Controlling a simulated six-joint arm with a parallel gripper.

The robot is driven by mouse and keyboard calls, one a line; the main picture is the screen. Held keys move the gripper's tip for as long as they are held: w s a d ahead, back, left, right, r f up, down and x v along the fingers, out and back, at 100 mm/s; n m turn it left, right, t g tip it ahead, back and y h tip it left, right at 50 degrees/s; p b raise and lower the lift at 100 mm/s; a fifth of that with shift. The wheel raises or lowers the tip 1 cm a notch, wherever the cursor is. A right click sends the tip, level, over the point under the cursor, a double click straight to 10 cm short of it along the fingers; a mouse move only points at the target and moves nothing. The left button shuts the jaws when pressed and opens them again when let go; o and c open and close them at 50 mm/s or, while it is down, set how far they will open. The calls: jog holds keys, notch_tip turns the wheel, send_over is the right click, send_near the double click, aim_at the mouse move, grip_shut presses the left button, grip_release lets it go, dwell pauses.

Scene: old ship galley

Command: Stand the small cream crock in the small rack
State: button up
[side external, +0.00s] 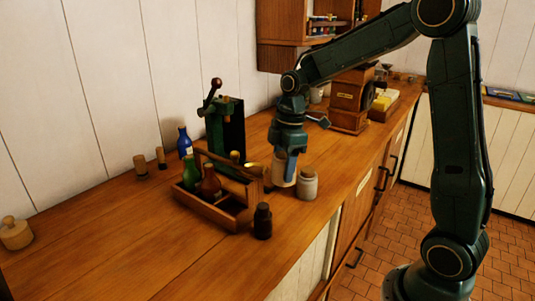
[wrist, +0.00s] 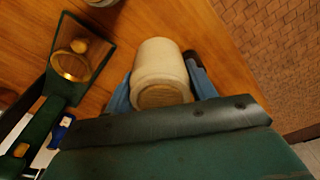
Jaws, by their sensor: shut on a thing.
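My gripper (side external: 287,165) is shut on a cream crock (side external: 283,172), with its blue fingers on either side of it. In the wrist view the crock (wrist: 160,72) sits between the fingers, its round tan end facing the camera. I cannot tell whether its lower end touches the counter. A small wooden rack with a handle (side external: 222,212) stands on the counter to the left of my gripper. It holds a green bottle (side external: 191,172) and a red-brown bottle (side external: 210,181). The rest of its inside is partly hidden.
A greyish crock (side external: 307,184) stands close to the right of the held one. A dark jar (side external: 262,221) stands in front of the rack. Behind are a blue bottle (side external: 184,143) and a green press (side external: 226,130).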

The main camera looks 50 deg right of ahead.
notch_tip(320, 180, down, 6)
jog(key=shift+f, duration=0.15)
jog(key=shift+f, duration=1.95)
jog(key=shift+f, duration=0.15)
jog(key=o, duration=1.3)
jog(key=r, duration=0.4)
jog(key=d+r, duration=0.1)
jog(key=r, duration=0.4)
jog(key=s+r, duration=0.1)
jog(key=r, duration=0.3)
jog(key=shift+d+r, duration=0.3)
jog(key=shift+r, duration=0.05)
